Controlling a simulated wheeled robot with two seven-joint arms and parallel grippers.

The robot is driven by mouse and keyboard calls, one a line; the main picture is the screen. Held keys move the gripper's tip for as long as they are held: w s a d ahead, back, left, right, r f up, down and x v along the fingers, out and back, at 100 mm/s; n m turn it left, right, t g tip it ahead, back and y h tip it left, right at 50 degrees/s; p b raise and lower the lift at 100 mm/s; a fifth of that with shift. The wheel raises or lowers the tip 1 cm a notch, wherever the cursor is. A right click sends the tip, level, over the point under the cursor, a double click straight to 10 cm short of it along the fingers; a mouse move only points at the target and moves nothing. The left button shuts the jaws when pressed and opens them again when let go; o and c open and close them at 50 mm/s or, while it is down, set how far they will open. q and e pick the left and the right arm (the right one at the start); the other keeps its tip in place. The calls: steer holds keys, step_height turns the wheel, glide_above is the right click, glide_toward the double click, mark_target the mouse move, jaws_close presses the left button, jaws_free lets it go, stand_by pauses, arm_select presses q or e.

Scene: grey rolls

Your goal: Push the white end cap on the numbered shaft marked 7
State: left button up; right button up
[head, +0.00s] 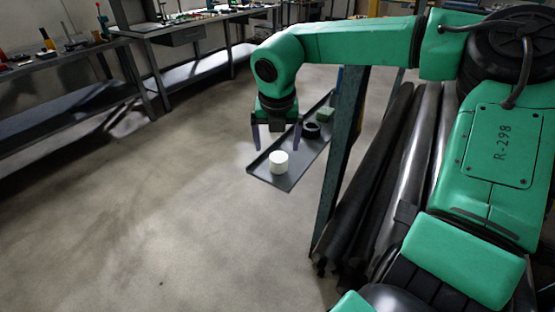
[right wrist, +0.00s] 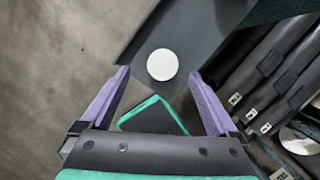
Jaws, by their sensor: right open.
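The white end cap (head: 279,162) stands on the near end of a narrow dark tray (head: 287,182). It also shows from above as a white disc in the right wrist view (right wrist: 162,64). My right gripper (head: 275,148) is open, its two purple fingers pointing down above the cap. In the right wrist view the cap shows between and slightly beyond the fingertips, apart from both. Several long grey shafts (head: 385,180) lean in a rack on the right. Small white number tags (right wrist: 251,115) sit near their ends, too small to read. My left gripper is not in view.
A black ring (head: 311,130) and a green block (head: 325,115) sit farther along the tray. A dark rack post (head: 343,150) stands between the tray and the shafts. Workbenches (head: 60,65) line the back left. The floor at left is clear.

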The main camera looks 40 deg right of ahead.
mark_target(278, 157)
steer(key=x, duration=0.6)
steer(key=shift+s+d+f+p, duration=0.1)
steer(key=shift+d+f+p, duration=0.15)
steer(key=shift+f+p, duration=0.15)
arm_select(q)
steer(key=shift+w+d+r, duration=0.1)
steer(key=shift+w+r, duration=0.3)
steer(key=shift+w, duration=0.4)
arm_select(e)
steer(key=shift+r, duration=0.1)
steer(key=c, duration=1.4)
steer(key=shift+a, duration=0.1)
